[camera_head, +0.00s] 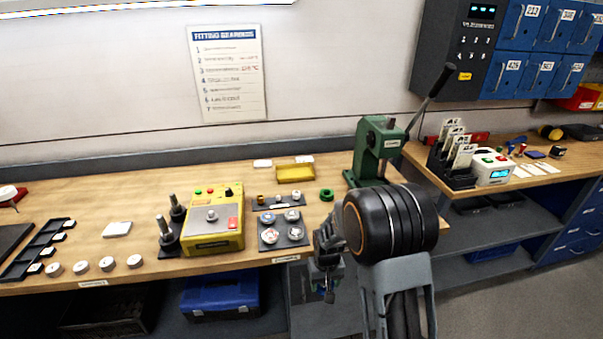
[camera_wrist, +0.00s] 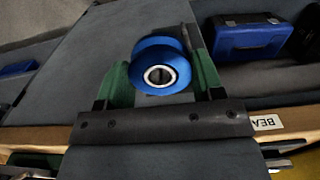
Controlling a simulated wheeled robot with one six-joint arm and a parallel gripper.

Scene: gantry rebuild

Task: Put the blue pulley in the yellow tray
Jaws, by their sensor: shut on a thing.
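The blue pulley (camera_wrist: 152,52) shows in the wrist view between the two green fingers of my gripper (camera_wrist: 162,80), which is shut on it. The pulley's metal-lined bore faces the camera. In the head view my gripper (camera_head: 328,292) hangs in front of the bench's front edge, and the pulley cannot be made out there. The yellow tray (camera_head: 295,174) sits towards the back of the wooden bench, left of the green press. My gripper is apart from the tray, nearer the camera and lower in the picture.
A green lever press (camera_head: 378,150) stands right of the tray. A green ring (camera_head: 326,195) and a dark plate with round parts (camera_head: 283,240) lie in front of it. A yellow control box (camera_head: 213,235) stands to the left. A blue toolbox (camera_head: 220,297) is under the bench.

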